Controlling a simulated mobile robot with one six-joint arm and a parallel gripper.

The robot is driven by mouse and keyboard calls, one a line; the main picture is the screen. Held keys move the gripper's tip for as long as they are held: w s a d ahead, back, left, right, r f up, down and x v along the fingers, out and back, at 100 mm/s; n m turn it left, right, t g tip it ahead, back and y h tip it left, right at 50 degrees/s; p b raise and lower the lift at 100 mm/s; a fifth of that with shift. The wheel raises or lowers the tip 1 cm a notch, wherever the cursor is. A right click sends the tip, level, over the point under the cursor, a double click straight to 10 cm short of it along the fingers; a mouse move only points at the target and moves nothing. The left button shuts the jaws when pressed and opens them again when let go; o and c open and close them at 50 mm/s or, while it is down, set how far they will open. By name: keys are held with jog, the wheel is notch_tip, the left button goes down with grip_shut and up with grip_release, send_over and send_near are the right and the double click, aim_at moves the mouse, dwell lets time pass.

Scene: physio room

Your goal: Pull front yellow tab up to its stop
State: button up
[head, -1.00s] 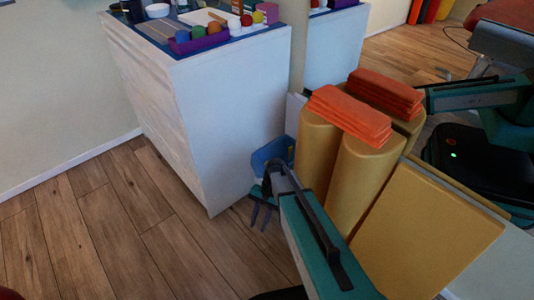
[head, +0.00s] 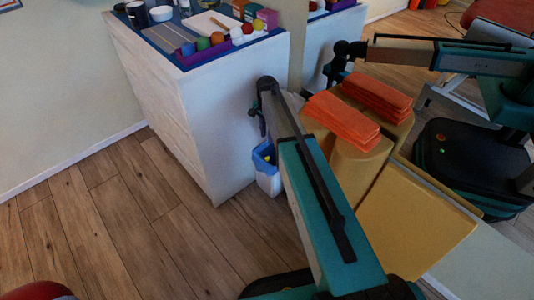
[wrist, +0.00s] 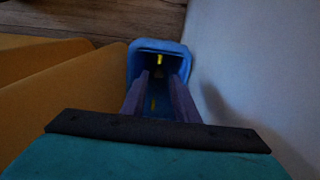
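A small white bin (head: 268,184) with a blue liner (head: 261,160) stands on the floor against the white cabinet's side. A small yellow tab (head: 267,158) shows at its opening. In the wrist view I look down into the blue-lined opening (wrist: 133,63); one yellow tab (wrist: 158,60) is near its far side and another yellow piece (wrist: 153,103) shows lower, between my fingers. My gripper (wrist: 158,88) is open, with its two grey fingers apart and nothing between them that I can see gripped. In the head view my gripper (head: 262,124) hangs above the bin, seen small and dark.
The white cabinet (head: 215,120) stands close on the left, bearing small balls and boxes. Yellow bolsters (head: 345,160) with orange towels (head: 340,120) stand close on the right. A mirror behind repeats the scene.

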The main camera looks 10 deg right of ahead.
aim_at(267, 159)
jog(key=shift+f, duration=0.15)
notch_tip(267, 159, down, 14)
jog(key=b, duration=0.3)
dwell(0.7)
grip_shut()
jog(key=shift+r, duration=0.2)
dwell(1.2)
